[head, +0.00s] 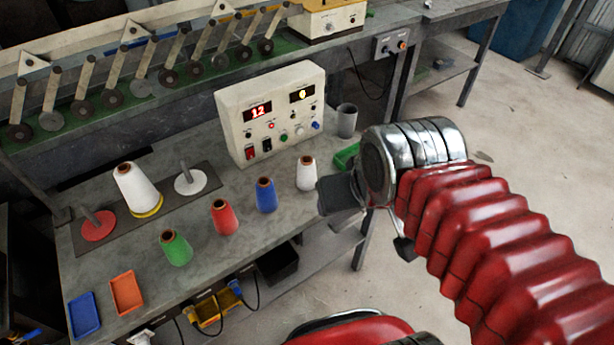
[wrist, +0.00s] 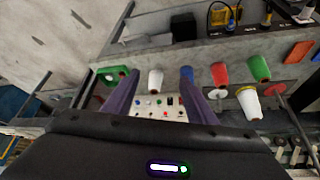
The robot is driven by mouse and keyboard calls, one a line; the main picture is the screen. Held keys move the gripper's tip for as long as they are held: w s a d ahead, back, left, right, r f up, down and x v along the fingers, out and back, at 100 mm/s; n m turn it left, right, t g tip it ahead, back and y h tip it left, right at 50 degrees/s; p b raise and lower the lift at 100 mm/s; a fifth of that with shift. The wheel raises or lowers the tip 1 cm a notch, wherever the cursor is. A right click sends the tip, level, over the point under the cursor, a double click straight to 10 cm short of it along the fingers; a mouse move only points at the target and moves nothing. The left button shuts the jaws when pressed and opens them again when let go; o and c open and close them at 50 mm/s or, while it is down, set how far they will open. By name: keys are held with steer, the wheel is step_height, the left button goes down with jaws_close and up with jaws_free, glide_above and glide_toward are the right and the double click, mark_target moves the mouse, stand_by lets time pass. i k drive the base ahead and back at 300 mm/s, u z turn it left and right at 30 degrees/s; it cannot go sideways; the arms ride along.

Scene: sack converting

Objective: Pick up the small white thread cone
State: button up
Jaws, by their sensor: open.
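The small white thread cone (head: 307,173) stands upright on the workbench, at the right end of a row of cones and in front of the control box. My gripper (head: 372,222) is just right of it in the head view, near the bench edge, with its fingers spread. In the wrist view the small white cone (wrist: 155,80) shows between the two open fingers (wrist: 158,76), with nothing held. I cannot tell how far it is from the fingertips. A bigger white cone (head: 137,190) stands on a yellow disc further left.
Blue (head: 265,195), red (head: 225,217) and green (head: 175,248) cones stand left of the small white one. The control box (head: 270,112) is behind. A grey cup (head: 346,120) and green tray (head: 346,156) are to the right. Orange (head: 126,292) and blue (head: 84,314) trays lie front left.

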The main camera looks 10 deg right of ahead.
mark_target(306, 175)
steer(key=u, duration=0.35)
steer(key=k, duration=0.9)
steer(key=u, duration=0.55)
steer(key=k, duration=0.45)
steer(key=u, duration=0.35)
steer(key=i, duration=1.5)
steer(key=z, duration=0.15)
